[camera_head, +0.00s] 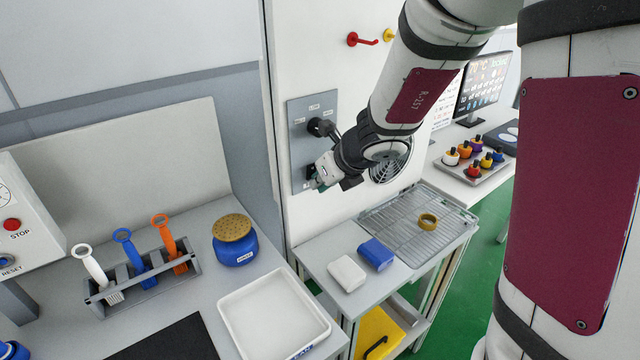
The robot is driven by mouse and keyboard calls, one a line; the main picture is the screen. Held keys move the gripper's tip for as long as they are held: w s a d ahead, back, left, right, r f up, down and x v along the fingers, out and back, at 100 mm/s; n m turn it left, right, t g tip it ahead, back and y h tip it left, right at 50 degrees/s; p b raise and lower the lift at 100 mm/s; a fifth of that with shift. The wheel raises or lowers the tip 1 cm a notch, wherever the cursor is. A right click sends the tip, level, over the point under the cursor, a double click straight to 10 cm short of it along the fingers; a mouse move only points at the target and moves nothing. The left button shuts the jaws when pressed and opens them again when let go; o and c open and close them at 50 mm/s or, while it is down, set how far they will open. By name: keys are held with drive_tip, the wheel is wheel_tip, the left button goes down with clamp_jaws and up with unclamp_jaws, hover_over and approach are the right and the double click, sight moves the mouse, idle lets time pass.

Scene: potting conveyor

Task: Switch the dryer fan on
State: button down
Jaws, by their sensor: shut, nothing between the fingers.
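A grey switch panel (297,118) is fixed on the white upright wall, with a black knob (316,127) in its upper part and small labels around it. The round dryer fan grille (391,164) is set in the same wall, partly hidden behind my arm. My gripper (314,184) is shut and empty at the lower part of the panel, below the knob. My gripper covers that part of the panel, so I cannot tell what lies behind it or whether it touches.
Below stands a table with a wire rack (408,247), a brass ring (428,221), a blue block (376,254) and a white block (347,273). On the left bench are a brush holder (143,291), a blue jar (235,247) and a white tray (306,307). Red hook (361,40) above.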

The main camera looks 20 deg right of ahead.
drive_tip(key=shift+r, duration=0.25)
drive_tip(key=shift+r+p, duration=0.7)
drive_tip(key=shift+p, duration=0.15)
drive_tip(key=shift+f, duration=0.1)
